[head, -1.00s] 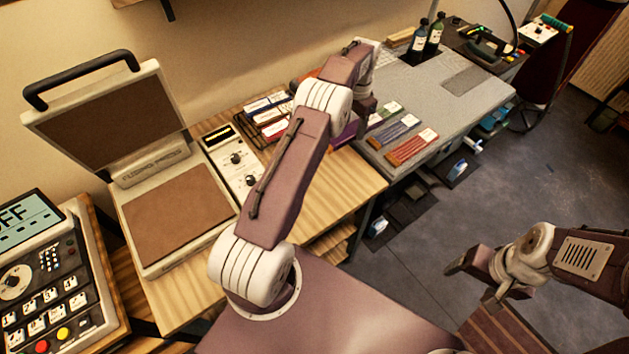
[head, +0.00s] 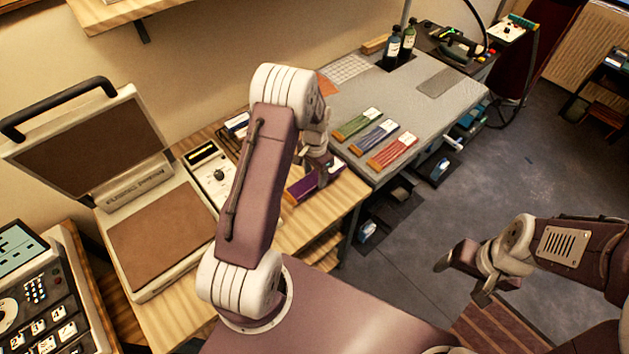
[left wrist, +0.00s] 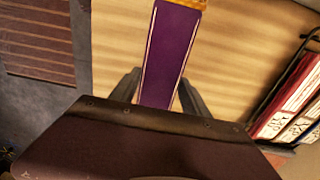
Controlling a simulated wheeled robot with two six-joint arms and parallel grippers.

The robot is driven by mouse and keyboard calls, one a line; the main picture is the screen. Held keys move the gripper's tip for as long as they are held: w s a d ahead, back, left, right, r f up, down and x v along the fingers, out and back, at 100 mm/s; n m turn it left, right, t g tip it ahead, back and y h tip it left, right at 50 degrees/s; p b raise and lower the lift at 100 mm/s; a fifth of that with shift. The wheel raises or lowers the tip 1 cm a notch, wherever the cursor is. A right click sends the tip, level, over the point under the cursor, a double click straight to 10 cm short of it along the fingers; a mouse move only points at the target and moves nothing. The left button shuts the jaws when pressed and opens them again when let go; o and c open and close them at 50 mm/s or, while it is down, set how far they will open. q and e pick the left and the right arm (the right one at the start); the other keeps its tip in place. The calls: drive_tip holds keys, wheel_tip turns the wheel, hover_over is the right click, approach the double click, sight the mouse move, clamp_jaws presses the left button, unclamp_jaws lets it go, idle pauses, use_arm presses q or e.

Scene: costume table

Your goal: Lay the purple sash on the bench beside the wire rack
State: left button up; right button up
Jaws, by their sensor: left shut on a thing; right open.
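The purple sash (head: 298,190) is a flat, folded strip with a gold end, over the wooden bench near its right end. My left gripper (head: 318,182) is shut on it. In the left wrist view the sash (left wrist: 170,55) runs between the two fingers, pointing away over bare wood. I cannot tell whether it touches the bench. The wire rack (left wrist: 290,72) stands at the right of that view, apart from the sash, holding red and white-labelled pieces. In the head view my left arm mostly hides the rack. My right gripper (head: 465,279) is open and empty over the floor.
Green (head: 357,123), blue (head: 374,136) and red (head: 392,151) sashes lie on the grey table (head: 420,130) to the right. The open fusing press (head: 160,235) stands at the left of the bench (head: 345,195). Bare wood surrounds the purple sash.

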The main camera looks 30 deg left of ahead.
sight(315, 178)
use_arm(q)
drive_tip(key=shift+s+f, duration=0.2)
drive_tip(key=shift+f, duration=0.1)
wheel_tip(315, 178, down, 3)
drive_tip(key=shift+r+p, duration=0.1)
drive_tip(key=shift+p, duration=0.4)
drive_tip(key=shift+w+f, duration=0.15)
drive_tip(key=shift+f, duration=0.25)
drive_tip(key=shift+f, duration=0.2)
drive_tip(key=o, duration=1.4)
